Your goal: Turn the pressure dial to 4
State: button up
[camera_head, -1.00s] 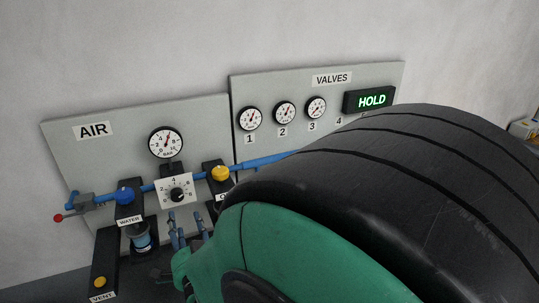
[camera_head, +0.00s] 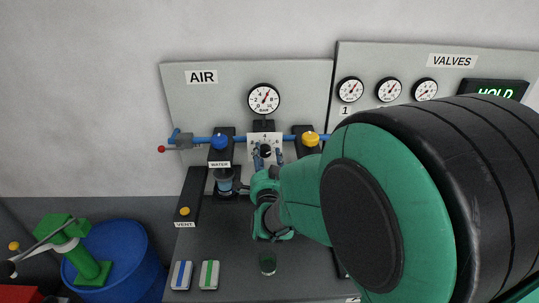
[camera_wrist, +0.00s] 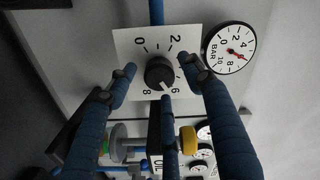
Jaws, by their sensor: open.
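The pressure dial is a black round knob (camera_wrist: 159,71) on a white square scale plate (camera_wrist: 126,42) marked with even numbers. In the wrist view, 0, 2, 6 and 8 are readable; the 4 is hidden by a finger. A pale mark on the knob's rim faces the 6-to-8 side, but its exact reading is unclear. My gripper (camera_wrist: 158,77) is open, its blue fingers spread around the knob with gaps visible. In the head view, my gripper (camera_head: 268,160) is just in front of the plate (camera_head: 264,137), partly covering the knob.
A round BAR gauge (camera_head: 264,99) with a red needle sits above the dial. A blue pipe with a blue valve (camera_head: 220,142) and a yellow knob (camera_head: 310,139) flanks it closely. The VENT block (camera_head: 187,197) is lower left. A blue drum (camera_head: 120,265) stands farther left.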

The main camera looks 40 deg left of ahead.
jog(key=shift+w+a, duration=0.15)
jog(key=shift+c, duration=0.5)
jog(key=c, duration=1)
jog(key=shift+c, duration=0.2)
jog(key=shift+n+b, duration=0.5)
jog(key=n+b, duration=0.2)
jog(key=n, duration=0.2)
jog(key=shift+n+b, duration=0.3)
jog(key=shift+b, duration=0.05)
jog(key=n+b, duration=0.1)
jog(key=n, duration=0.2)
jog(key=shift+r, duration=0.1)
jog(key=shift+a+r+n, duration=0.1)
jog(key=shift+n, duration=1.5)
